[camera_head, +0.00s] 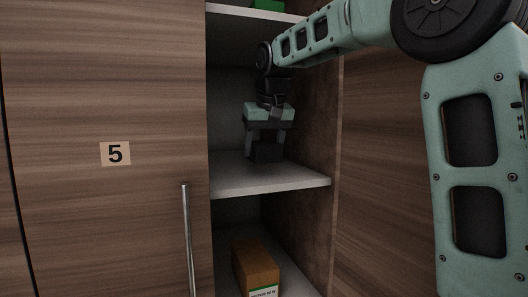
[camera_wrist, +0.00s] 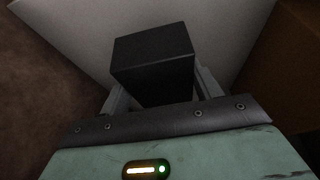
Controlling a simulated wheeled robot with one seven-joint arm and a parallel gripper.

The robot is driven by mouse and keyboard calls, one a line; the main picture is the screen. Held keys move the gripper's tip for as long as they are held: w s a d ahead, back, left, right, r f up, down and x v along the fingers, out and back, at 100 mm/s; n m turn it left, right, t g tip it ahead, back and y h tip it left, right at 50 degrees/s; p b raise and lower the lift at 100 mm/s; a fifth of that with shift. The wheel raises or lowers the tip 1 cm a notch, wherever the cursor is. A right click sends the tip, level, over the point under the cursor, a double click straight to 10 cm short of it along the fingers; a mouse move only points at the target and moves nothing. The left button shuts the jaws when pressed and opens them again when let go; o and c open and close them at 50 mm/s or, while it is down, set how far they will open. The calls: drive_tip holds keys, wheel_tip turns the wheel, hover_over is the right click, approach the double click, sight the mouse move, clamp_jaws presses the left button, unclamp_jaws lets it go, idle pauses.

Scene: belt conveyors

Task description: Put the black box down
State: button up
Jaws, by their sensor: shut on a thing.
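My gripper (camera_head: 264,148) reaches down into the middle compartment of an open cabinet. It is shut on a black box (camera_head: 267,153), which sits between its fingers at or just above the white shelf (camera_head: 265,184). I cannot tell whether the box touches the shelf. In the wrist view the black box (camera_wrist: 153,62) shows between the two fingers of my gripper (camera_wrist: 158,92), with the pale shelf surface (camera_wrist: 70,28) behind it.
A brown box (camera_head: 256,264) with a white and green label stands in the compartment below. A green item (camera_head: 268,4) lies on the shelf above. A wooden door marked 5 (camera_head: 100,200) with a metal handle (camera_head: 187,240) is at left. The cabinet's side wall (camera_head: 322,120) is close on the right.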

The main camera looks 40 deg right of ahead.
sight(267, 143)
drive_tip(key=shift+f+p, duration=0.6)
drive_tip(key=shift+f, duration=1.1)
drive_tip(key=shift+f, duration=0.1)
drive_tip(key=o, duration=1.2)
drive_tip(key=shift+o, duration=0.2)
drive_tip(key=shift+b+v, duration=1.25)
drive_tip(key=shift+v, duration=2.6)
drive_tip(key=shift+s, duration=0.1)
